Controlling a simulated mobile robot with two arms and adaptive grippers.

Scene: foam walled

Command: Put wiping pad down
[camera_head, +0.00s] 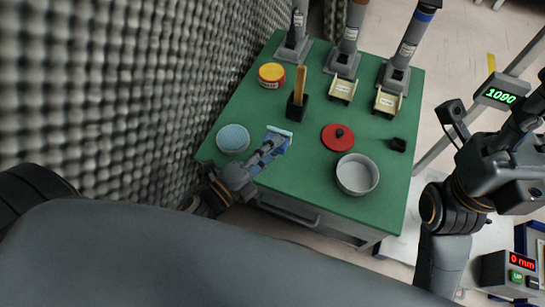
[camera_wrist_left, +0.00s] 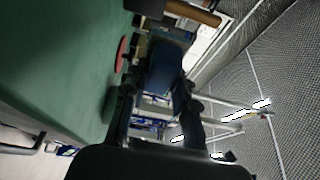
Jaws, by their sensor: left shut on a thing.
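My left gripper (camera_head: 268,151) is over the front part of the green table (camera_head: 305,185), left of its middle. It is shut on a blue wiping pad (camera_head: 279,138) with a pale edge. In the left wrist view, the dark blue pad (camera_wrist_left: 168,62) shows between the fingers, with the green table (camera_wrist_left: 60,70) to the left. I cannot tell whether the pad touches the table. My right arm shows at the right of the head view, away from the table; its fingertips are not visible.
A round light-blue dish (camera_head: 233,139) sits left of the gripper. A black holder with a wooden handle (camera_head: 300,85), a yellow jar (camera_head: 272,75), a red lid (camera_head: 338,137) and a grey pan (camera_head: 357,174) stand around. Grey dispensers (camera_head: 400,70) line the back. A foam wall (camera_head: 120,80) borders the left.

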